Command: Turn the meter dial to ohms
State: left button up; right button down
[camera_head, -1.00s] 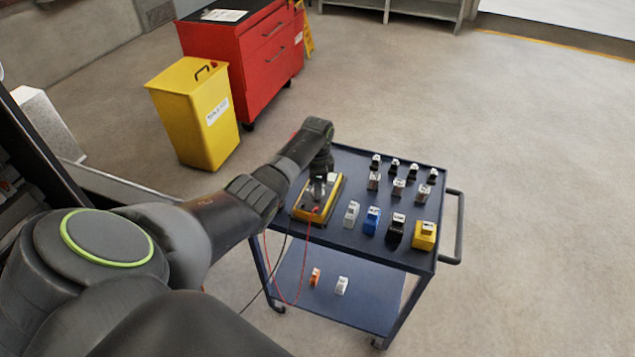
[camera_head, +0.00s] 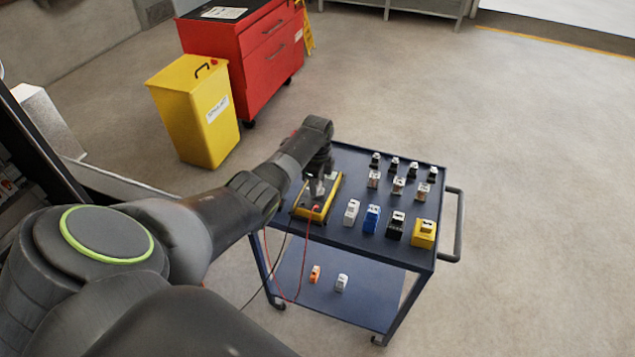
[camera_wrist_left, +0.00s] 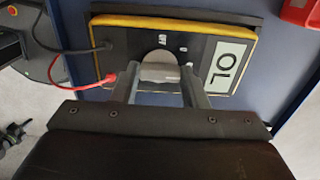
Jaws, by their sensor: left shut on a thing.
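The yellow-edged meter (camera_head: 308,214) lies on the top of the blue cart, at its left end. In the left wrist view its dark face (camera_wrist_left: 120,42) and a display (camera_wrist_left: 228,67) reading "OL" show. My left gripper (camera_head: 318,186) points down over the meter. In the left wrist view its two fingers (camera_wrist_left: 163,88) stand on either side of the grey round dial (camera_wrist_left: 160,66) and are shut on it. The dial's pointer and most of the markings around it are hidden or too small to read. My right gripper is not in view.
A red lead (camera_wrist_left: 85,84) and a black lead (camera_wrist_left: 75,50) run from the meter over the cart edge. Several small blocks stand on the cart top (camera_head: 345,160) to the right. A yellow bin (camera_head: 190,120) and red cabinet (camera_head: 255,65) stand behind.

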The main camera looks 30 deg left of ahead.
pick_arm(q)
jog(key=o, duration=1)
jog(key=shift+r, duration=0.5)
notch_tip(320, 180, up, 16)
jog(key=shift+r+b, duration=0.25)
jog(key=shift+b, duration=0.5)
